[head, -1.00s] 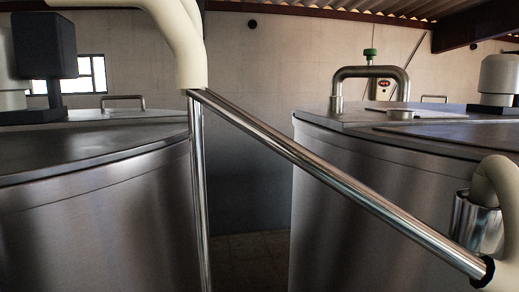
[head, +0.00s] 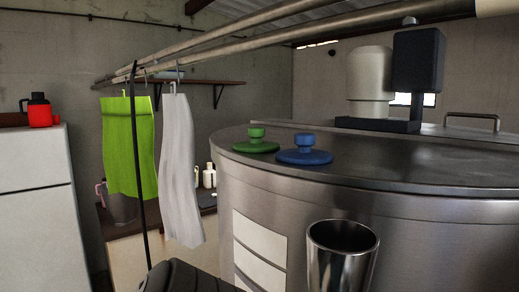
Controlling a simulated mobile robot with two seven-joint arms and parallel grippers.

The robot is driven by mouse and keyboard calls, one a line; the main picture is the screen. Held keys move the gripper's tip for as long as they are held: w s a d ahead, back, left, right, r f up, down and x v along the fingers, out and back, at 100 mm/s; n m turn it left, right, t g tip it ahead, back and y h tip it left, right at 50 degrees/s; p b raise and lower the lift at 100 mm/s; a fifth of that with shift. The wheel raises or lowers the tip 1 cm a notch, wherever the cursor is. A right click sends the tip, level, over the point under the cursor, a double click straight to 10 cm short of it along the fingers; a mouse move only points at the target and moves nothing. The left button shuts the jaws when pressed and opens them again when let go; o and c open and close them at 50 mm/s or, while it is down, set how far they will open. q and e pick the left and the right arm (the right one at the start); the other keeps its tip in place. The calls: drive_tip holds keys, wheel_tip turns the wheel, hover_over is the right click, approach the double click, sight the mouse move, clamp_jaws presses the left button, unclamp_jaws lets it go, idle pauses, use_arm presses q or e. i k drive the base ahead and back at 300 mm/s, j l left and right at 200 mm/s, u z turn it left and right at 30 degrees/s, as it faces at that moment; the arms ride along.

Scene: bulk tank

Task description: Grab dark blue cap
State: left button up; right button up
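A dark blue cap (head: 304,151) with a round knob lies on the near left part of the steel tank's lid (head: 420,172) in the head view. A green cap (head: 255,142) of the same shape lies just left of it, close to the lid's edge. Neither of my grippers can be made out in the head view, and nothing is seen touching the blue cap.
An open steel cylinder (head: 342,258) stands in front of the tank. A dark ribbed object (head: 186,277), unclear, shows at the bottom. Green (head: 130,147) and white (head: 181,170) cloths hang at left. A motor unit (head: 418,62) stands behind the caps.

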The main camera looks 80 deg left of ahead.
sight(304, 155)
drive_tip(key=u, duration=2.15)
